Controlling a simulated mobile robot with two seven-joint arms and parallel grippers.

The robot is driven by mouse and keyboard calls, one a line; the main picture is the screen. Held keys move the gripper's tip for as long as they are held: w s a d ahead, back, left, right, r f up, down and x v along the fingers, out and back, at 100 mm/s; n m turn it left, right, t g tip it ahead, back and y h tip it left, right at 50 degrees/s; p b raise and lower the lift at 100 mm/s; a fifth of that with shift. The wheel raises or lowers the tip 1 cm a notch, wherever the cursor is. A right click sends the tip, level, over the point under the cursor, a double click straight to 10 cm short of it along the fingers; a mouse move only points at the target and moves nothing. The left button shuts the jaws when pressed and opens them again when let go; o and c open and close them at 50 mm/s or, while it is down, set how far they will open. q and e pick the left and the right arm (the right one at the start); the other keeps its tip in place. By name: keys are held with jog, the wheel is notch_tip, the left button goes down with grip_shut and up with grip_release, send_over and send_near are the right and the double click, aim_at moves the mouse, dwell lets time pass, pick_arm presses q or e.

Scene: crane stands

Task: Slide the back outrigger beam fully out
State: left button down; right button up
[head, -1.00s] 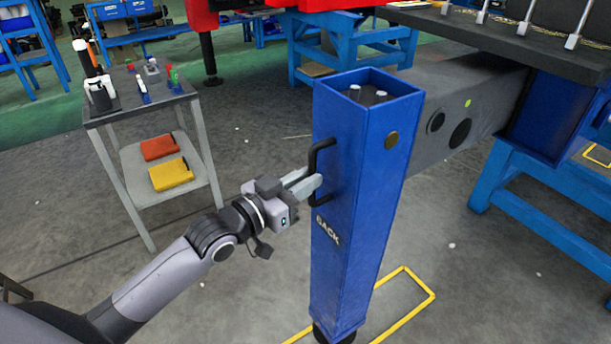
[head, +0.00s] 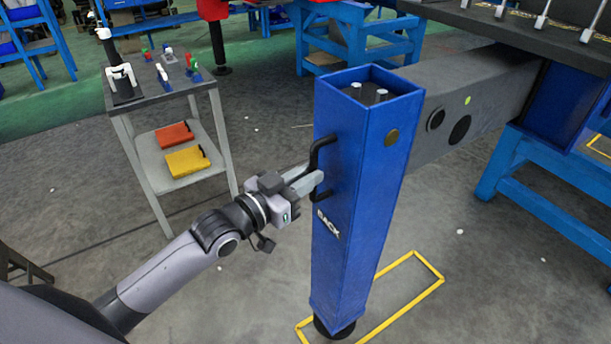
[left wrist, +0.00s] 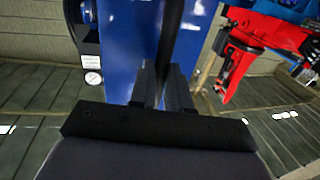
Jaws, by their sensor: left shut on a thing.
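The back outrigger's blue square leg (head: 355,220), marked BACK, stands upright at the end of the grey outrigger beam (head: 495,85). The beam runs right into a blue housing (head: 560,108); a long stretch is exposed, with dark round marks and a small yellow-green dot. My left gripper (head: 316,181) is shut on the black handle (head: 313,158) on the leg's left face. In the left wrist view, my left fingers (left wrist: 162,85) close around the dark upright handle bar (left wrist: 171,32) before the blue leg (left wrist: 128,45). My right gripper is not in view.
A yellow floor outline (head: 400,292) lies around and right of the leg's foot (head: 333,328). A cart (head: 165,98) with small items and orange and yellow cases (head: 187,161) stands left. A blue trestle (head: 545,200) stands under the housing.

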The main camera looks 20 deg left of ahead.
pick_arm(q)
jog(key=shift+w+a+r, duration=0.15)
jog(key=shift+a+r, duration=0.05)
jog(key=shift+a, duration=0.1)
jog(key=c, duration=1.2)
grip_release()
jog(key=shift+a, duration=0.1)
jog(key=shift+f, duration=0.1)
jog(key=shift+b+v, duration=0.35)
jog(key=shift+v, duration=3.3)
jog(key=shift+o, duration=0.2)
